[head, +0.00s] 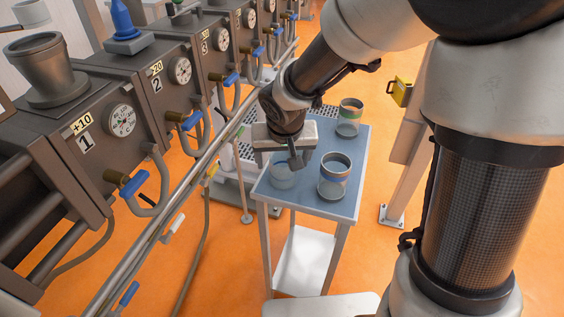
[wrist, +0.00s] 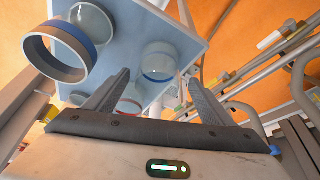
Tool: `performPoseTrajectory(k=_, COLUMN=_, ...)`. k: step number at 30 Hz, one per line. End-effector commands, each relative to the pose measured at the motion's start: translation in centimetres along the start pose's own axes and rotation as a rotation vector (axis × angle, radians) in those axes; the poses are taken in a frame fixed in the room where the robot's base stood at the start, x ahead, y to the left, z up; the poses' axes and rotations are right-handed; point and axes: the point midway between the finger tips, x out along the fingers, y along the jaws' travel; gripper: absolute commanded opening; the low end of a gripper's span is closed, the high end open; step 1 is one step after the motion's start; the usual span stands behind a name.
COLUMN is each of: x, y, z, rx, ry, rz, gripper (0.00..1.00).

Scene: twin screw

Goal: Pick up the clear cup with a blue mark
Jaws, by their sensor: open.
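A clear cup (head: 282,178) with a faint blue mark stands near the table's left edge, partly hidden by my gripper (head: 283,160). In the wrist view this cup (wrist: 158,61) shows a thin blue line and lies just beyond and between the fingertips of my gripper (wrist: 160,78). My gripper is open and empty.
The cups stand on a small blue-grey table (head: 312,204). A clear cup with a green band (head: 349,124) stands at the back. A red-marked object (wrist: 130,105) shows behind the left finger. Pipes and valves (head: 190,121) run along the left.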

Motion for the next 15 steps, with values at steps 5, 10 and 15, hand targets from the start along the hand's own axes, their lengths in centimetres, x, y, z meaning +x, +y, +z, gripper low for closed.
performPoseTrajectory(k=5, x=3.1, y=0.3, z=0.4, rx=0.001, ry=-0.004, rz=0.000, gripper=0.76)
performPoseTrajectory(k=10, x=4.6, y=0.3, z=0.3, rx=0.000, ry=-0.001, rz=-0.001, gripper=0.76)
performPoseTrajectory(k=15, x=4.6, y=0.3, z=0.2, rx=0.001, ry=0.000, rz=0.000, gripper=0.76)
